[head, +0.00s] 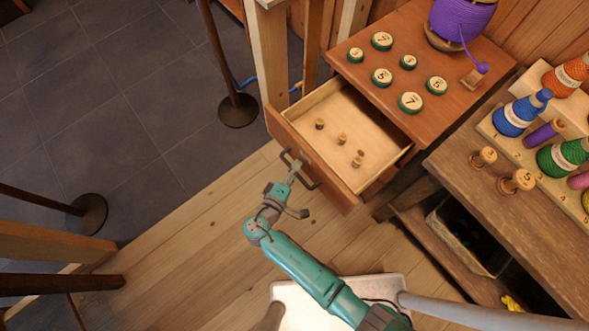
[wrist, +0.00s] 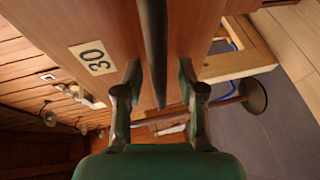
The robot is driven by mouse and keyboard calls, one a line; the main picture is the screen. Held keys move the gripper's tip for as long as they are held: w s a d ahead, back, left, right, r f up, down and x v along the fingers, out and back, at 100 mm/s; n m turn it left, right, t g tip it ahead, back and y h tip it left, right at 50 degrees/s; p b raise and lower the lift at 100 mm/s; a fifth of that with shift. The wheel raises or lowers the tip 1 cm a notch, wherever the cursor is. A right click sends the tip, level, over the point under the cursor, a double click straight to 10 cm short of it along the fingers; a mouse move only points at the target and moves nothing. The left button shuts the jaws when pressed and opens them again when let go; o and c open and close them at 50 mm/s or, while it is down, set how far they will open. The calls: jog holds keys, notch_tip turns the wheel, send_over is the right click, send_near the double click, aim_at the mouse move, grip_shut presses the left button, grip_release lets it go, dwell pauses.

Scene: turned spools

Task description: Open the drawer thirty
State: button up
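The wooden drawer (head: 345,110) stands pulled out of its cabinet, with several small wooden spools lying inside. Its dark bar handle (head: 311,184) is on the front panel. In the wrist view, a plate reading 30 (wrist: 92,57) is on the front, left of the handle (wrist: 153,45). My gripper (head: 294,167) is at the handle. In the wrist view, the two fingers of my gripper (wrist: 159,68) are apart on either side of the handle, with a visible gap on each side. Whether the fingertips touch the drawer front cannot be told.
The cabinet top (head: 440,55) holds several numbered discs and a large purple spool (head: 460,20). A workbench (head: 475,215) with colored thread cones stands right. A post base (head: 238,110) stands left of the drawer. Wooden floor (head: 205,215) is clear in front.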

jog(key=v, duration=0.7)
jog(key=shift+s, duration=0.2)
jog(key=shift+a, duration=0.15)
dwell(0.5)
